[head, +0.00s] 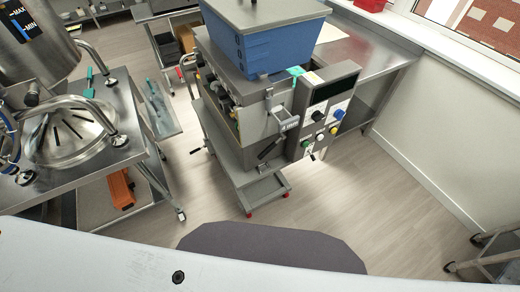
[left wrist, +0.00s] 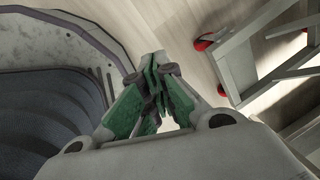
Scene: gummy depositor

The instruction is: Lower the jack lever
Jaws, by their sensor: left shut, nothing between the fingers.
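The depositor machine (head: 258,130) stands on a grey cart with red casters in the middle of the head view. A black-handled lever (head: 197,150) sticks out at its left side. A dark angled handle (head: 270,148) shows on its front. I cannot tell for certain which of these is the jack lever. My left gripper (left wrist: 158,72), with green-padded fingers, is shut and empty in the left wrist view, above the floor and apart from the cart frame (left wrist: 262,50). No lever shows in that view. Neither gripper shows in the head view.
A blue hopper (head: 268,45) tops the machine, with a control panel (head: 325,110) at its right. A steel table with a kettle (head: 35,50) stands left. A grey counter (head: 375,60) stands behind. The floor (head: 365,190) right of the cart is clear.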

